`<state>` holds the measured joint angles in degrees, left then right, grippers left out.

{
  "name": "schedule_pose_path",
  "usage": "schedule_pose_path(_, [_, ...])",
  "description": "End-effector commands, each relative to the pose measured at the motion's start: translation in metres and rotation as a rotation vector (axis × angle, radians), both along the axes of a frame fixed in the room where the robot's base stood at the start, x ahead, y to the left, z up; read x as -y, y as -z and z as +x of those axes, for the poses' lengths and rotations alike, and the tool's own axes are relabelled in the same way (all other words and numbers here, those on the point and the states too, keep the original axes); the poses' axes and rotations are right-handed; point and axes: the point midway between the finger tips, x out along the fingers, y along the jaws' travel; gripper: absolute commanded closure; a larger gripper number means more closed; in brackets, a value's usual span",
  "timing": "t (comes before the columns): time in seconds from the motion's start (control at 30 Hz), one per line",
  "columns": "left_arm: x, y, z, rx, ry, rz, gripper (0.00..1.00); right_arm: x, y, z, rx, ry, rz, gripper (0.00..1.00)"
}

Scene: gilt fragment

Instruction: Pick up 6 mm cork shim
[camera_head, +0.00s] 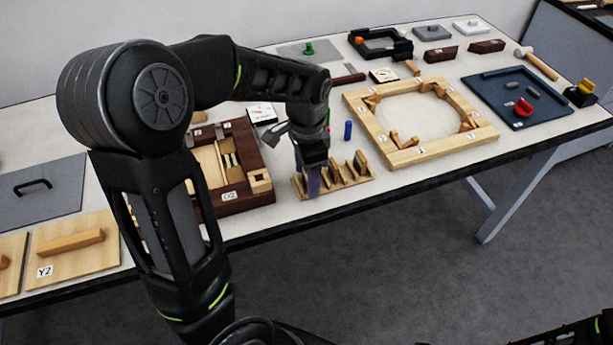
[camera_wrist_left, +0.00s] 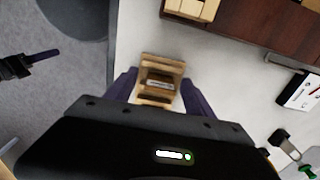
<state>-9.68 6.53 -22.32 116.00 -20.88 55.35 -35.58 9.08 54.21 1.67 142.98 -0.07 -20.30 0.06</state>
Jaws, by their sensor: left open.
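A small wooden rack (camera_head: 335,185) stands near the table's front edge and holds several upright tan pieces. I cannot tell which of them is the 6 mm cork shim. My left gripper (camera_head: 313,182) points down at the rack's left end. In the left wrist view, its open purple fingers (camera_wrist_left: 158,92) lie on either side of the rack (camera_wrist_left: 163,62). A brown piece with a white label (camera_wrist_left: 160,85) shows between them; its text is too small to read. My right gripper (camera_wrist_left: 30,63) appears at the left of the wrist view, over the floor, its opening unclear.
A dark wooden box (camera_head: 240,200) with light inserts stands left of the rack. A light wooden frame (camera_head: 440,150) lies to the right, and a blue cylinder (camera_head: 348,130) stands behind the rack. A dark blue tray (camera_head: 485,90) lies farther right.

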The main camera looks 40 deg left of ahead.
Motion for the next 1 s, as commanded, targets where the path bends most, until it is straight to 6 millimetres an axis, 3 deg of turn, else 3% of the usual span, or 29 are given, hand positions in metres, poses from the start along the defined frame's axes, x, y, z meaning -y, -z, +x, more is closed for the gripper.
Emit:
schedule_pose_path(0.17, [-0.0001,-0.0002,0.0001,0.000,0.000,0.000,0.38,0.0000,0.0000,0.0000,0.000,0.000,0.000,0.64])
schedule_pose_path(0.9, [0.0000,-0.0002,0.0000,0.000,0.000,0.000,0.99,0.0000,0.0000,0.0000,0.000,0.000,0.000,0.64])
schedule_pose_path(1.0, [0.0000,-0.0002,0.0000,0.000,0.000,0.000,1.00,0.0000,0.0000,0.0000,0.000,0.000,0.000,0.64])
